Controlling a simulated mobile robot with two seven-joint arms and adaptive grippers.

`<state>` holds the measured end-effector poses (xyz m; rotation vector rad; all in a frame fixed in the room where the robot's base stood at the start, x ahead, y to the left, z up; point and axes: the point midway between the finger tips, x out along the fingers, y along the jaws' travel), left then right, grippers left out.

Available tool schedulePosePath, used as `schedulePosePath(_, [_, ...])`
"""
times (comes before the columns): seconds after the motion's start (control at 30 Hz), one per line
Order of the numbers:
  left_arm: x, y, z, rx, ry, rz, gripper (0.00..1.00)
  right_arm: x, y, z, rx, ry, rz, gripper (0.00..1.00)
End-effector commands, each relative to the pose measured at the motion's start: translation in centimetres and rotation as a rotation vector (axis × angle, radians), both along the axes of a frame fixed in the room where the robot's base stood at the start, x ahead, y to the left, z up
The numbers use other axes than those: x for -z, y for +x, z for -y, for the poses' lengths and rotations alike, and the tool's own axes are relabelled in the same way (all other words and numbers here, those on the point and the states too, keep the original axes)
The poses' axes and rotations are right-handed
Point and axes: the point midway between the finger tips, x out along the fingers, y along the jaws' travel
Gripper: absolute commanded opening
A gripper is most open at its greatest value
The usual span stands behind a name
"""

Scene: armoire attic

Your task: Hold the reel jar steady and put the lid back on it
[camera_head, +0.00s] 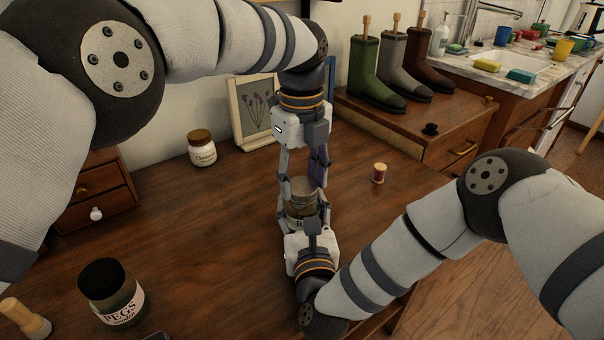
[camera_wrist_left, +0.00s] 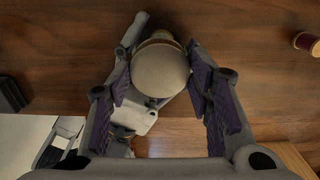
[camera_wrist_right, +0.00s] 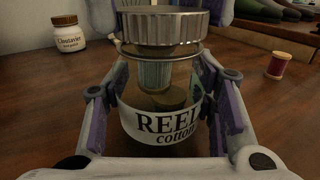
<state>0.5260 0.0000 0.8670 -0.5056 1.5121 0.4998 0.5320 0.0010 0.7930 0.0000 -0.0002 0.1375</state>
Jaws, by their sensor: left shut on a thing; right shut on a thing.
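The reel jar (camera_wrist_right: 160,125) is clear glass with a white "REEL cotton" label and stands upright on the desk. My right gripper (camera_head: 301,218) is shut around its body, low and from the front. The round metal lid (camera_wrist_right: 162,27) has a ribbed edge; its smooth top shows in the left wrist view (camera_wrist_left: 160,70). My left gripper (camera_head: 302,185) points down from above and is shut on the lid. The lid is level and lined up over the jar's mouth.
A red thread spool (camera_head: 379,173) stands to the right. A white-labelled jar (camera_head: 202,149) and a framed flower picture (camera_head: 255,110) stand behind. A dark-lidded PEGS jar (camera_head: 112,292) and a brush (camera_head: 24,318) are at front left. The desk's left middle is clear.

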Motion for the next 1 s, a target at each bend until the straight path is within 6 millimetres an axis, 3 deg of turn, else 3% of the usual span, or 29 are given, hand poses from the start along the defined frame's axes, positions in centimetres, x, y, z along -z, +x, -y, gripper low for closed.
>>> schedulePosePath(0.17, [0.04, 0.00, 0.00, 0.132, -0.001, -0.001, 0.32, 0.00, 0.00, 0.00, 0.000, 0.000, 0.000, 0.00])
schedulePosePath(0.4, [0.27, -0.18, 0.14, 0.923, -0.009, -0.006, 0.33, 0.01, 0.00, -0.01, 0.000, 0.000, 0.000, 0.00])
schedulePosePath(0.5, [0.37, -0.29, 0.20, 1.097, -0.012, -0.009, 0.33, 0.01, 0.00, -0.03, -0.001, 0.000, 0.000, 0.00])
schedulePosePath(0.63, [0.21, -0.10, 0.12, 1.187, -0.005, -0.002, 0.33, 0.00, -0.01, -0.06, -0.002, 0.000, 0.000, 0.00])
schedulePosePath(0.9, [0.12, 0.00, 0.10, 1.197, 0.000, 0.001, 0.32, 0.00, -0.03, -0.11, -0.003, 0.000, 0.000, 0.00])
schedulePosePath(0.93, [0.12, 0.01, 0.09, 1.196, -0.001, 0.002, 0.49, 0.00, -0.04, -0.10, -0.003, 0.000, 0.000, 0.00])
schedulePosePath(1.0, [0.11, 0.01, 0.09, 1.196, 0.000, 0.001, 0.65, -0.01, -0.05, -0.11, -0.003, 0.000, 0.000, 0.00])
